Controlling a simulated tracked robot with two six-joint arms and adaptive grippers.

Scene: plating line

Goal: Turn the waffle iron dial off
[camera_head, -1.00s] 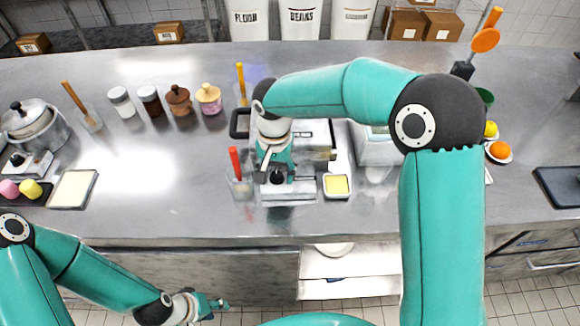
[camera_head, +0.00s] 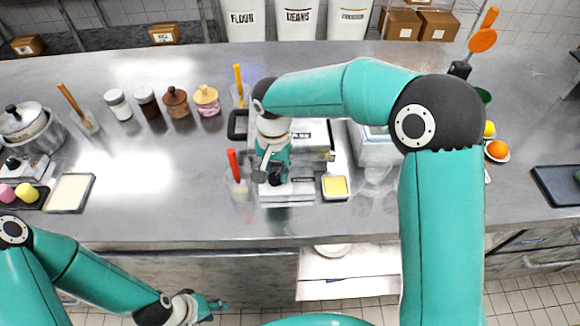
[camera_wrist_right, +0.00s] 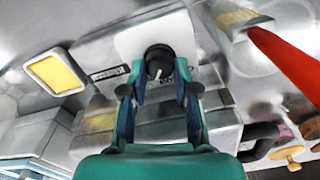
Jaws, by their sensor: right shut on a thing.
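The waffle iron (camera_head: 314,134) stands on the steel counter, partly hidden behind my right arm in the head view. Its black dial (camera_wrist_right: 159,60) has a white mark and sits on a pale front panel in the right wrist view. My right gripper (camera_wrist_right: 159,77) has a finger on each side of the dial and is shut on it. In the head view my right gripper (camera_head: 271,174) points down at the iron's front, covering part of the dial. My left gripper (camera_head: 209,307) hangs in front of the counter, away from the iron; its fingers are too small to judge.
A cup with a red-handled tool (camera_head: 234,166) stands just left of the dial. A small dish of yellow batter or butter (camera_head: 335,187) sits to its right. Several jars (camera_head: 176,100) stand behind to the left.

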